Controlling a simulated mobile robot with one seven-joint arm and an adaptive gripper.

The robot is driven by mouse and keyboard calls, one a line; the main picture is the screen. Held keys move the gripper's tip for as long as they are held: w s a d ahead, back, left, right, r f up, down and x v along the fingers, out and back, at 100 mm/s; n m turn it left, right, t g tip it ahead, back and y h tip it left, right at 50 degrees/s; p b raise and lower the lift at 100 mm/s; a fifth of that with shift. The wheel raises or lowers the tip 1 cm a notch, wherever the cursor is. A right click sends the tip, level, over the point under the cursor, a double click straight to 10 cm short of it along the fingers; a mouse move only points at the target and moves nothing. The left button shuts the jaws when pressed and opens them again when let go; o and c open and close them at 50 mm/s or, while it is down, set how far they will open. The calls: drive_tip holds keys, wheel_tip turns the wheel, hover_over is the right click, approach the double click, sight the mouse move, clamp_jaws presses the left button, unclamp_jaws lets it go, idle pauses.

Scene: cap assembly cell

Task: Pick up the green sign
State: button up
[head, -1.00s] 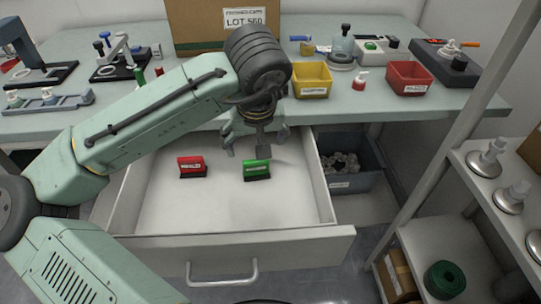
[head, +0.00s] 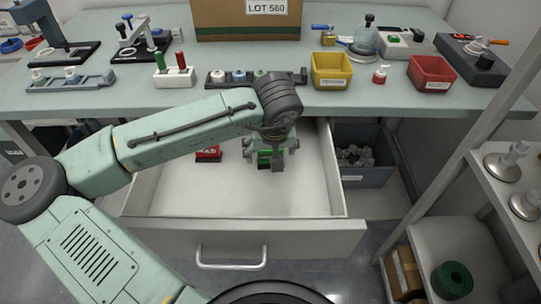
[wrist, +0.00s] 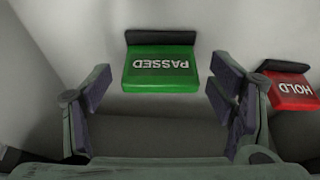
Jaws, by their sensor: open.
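The green sign (wrist: 160,72), lettered PASSED with a black base, stands in the open white drawer (head: 180,195). In the wrist view it lies between and just beyond the two fingers of my gripper (wrist: 162,95), which are open and apart from it. In the head view my gripper (head: 270,160) is over the sign, and only parts of the green sign (head: 265,158) show behind the fingers. A red sign (head: 208,153), lettered HOLD in the wrist view (wrist: 292,90), stands beside it, close to one finger.
The drawer's front and side walls surround the signs, and the workbench edge (head: 60,113) overhangs its back. A grey bin (head: 365,175) of metal parts is right of the drawer. The drawer's front floor is clear.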

drive_tip(key=shift+c, duration=0.3)
drive_tip(key=c, duration=1.2)
